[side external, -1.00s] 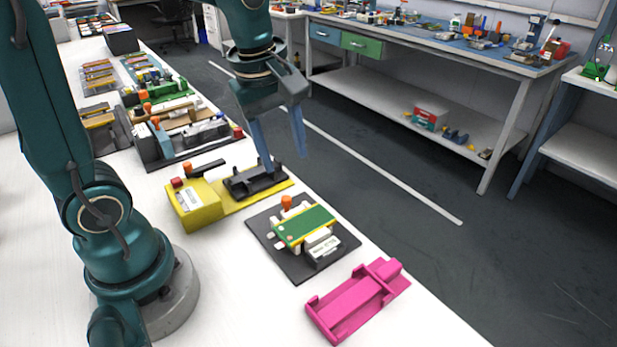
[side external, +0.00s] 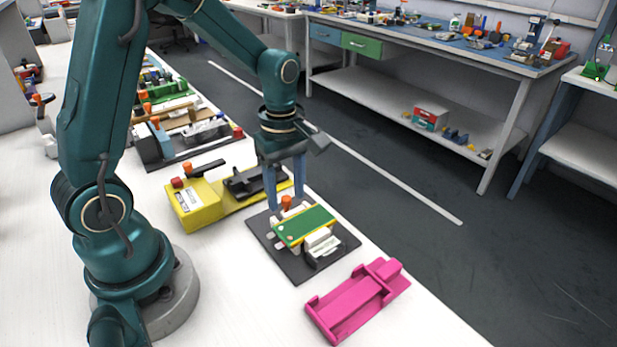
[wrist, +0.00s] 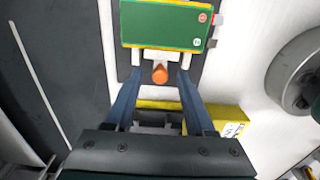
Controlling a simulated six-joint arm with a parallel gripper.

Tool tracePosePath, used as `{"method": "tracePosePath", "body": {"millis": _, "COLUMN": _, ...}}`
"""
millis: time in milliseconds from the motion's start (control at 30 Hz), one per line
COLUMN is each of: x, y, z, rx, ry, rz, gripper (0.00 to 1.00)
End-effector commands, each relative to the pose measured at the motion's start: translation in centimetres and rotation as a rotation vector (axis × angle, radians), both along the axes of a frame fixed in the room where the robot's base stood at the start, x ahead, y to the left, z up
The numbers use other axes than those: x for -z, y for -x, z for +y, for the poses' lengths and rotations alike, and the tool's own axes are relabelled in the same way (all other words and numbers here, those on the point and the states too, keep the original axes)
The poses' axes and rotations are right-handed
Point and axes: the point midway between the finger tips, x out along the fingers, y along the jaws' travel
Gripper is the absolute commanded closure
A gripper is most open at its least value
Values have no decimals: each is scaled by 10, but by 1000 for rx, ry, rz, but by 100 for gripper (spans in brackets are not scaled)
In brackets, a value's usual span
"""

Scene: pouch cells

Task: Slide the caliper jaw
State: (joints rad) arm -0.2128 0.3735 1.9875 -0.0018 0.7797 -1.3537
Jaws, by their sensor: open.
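A caliper fixture on a dark base plate (side external: 288,262) stands at the table's middle right. It carries a green and yellow slab (side external: 304,227), which also shows at the top of the wrist view (wrist: 165,25). At the slab's near edge in the wrist view is a white piece with an orange knob (wrist: 160,74), apparently the caliper jaw. The knob also shows in the side view (side external: 286,201). My gripper (side external: 286,205) is open, its blue fingers pointing down, one on each side of the knob. In the wrist view the fingers (wrist: 160,78) stand apart from the knob.
A yellow fixture (side external: 196,204) with a black holder (side external: 243,184) stands beside the caliper. A magenta tray (side external: 352,305) lies on the other side. More fixtures crowd the table behind. The table edge drops to the floor at right.

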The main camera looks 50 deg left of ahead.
Motion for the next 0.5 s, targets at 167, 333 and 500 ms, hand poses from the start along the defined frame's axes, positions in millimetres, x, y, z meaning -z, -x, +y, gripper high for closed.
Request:
{"method": "tracePosePath", "body": {"millis": 167, "x": 0, "y": 0, "z": 0, "rx": 0, "ry": 0, "rz": 0, "gripper": 49}}
{"method": "tracePosePath", "body": {"millis": 333, "x": 0, "y": 0, "z": 0, "rx": 0, "ry": 0, "rz": 0, "gripper": 100}}
{"method": "tracePosePath", "body": {"millis": 500, "x": 0, "y": 0, "z": 0, "rx": 0, "ry": 0, "rz": 0, "gripper": 100}}
